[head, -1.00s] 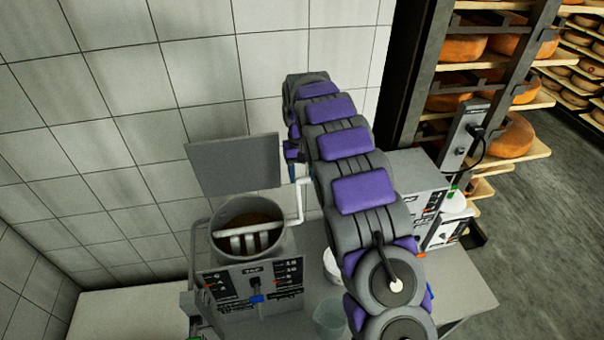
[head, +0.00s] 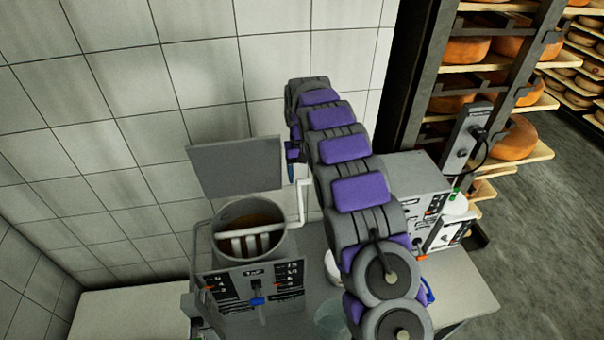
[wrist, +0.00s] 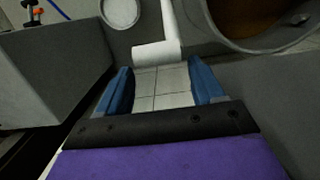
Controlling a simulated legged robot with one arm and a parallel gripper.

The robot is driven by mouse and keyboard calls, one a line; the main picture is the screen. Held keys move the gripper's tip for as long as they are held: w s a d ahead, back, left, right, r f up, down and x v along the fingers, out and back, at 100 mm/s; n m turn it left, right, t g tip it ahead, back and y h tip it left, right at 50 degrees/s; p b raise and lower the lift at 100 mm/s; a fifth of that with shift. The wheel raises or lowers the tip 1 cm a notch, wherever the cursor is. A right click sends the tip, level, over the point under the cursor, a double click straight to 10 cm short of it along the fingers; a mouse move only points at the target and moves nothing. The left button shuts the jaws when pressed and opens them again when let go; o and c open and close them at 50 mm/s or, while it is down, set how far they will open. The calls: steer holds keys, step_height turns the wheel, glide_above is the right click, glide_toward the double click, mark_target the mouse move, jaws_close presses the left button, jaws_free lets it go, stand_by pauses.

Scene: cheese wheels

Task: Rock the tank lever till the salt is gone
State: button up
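The grey round tank (head: 283,252) stands on the bench with brown liquid (head: 262,218) and white bars (head: 250,242) inside. A white bent lever (head: 303,200) rises at its right side. In the wrist view the lever's white crossbar (wrist: 157,54) lies just beyond and between my blue fingertips, and the tank's rim (wrist: 285,42) is at upper right. My gripper (wrist: 158,68) is open, its two fingers apart. I see no contact with the lever. In the head view my arm hides most of the gripper. I cannot make out any salt.
A grey panel (head: 236,167) stands behind the tank against the tiled wall. Grey boxes (head: 412,185) and a clear beaker (head: 328,316) are to the right, partly behind my arm. A rack of cheese wheels (head: 467,50) stands farther right.

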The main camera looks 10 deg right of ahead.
steer(key=shift+o, duration=0.2)
steer(key=shift+s+r, duration=0.35)
steer(key=shift+s, duration=0.05)
step_height(320, 180, up, 17)
steer(key=w+p, duration=0.2)
steer(key=p, duration=0.7)
steer(key=shift+w, duration=0.1)
steer(key=shift+c, duration=0.3)
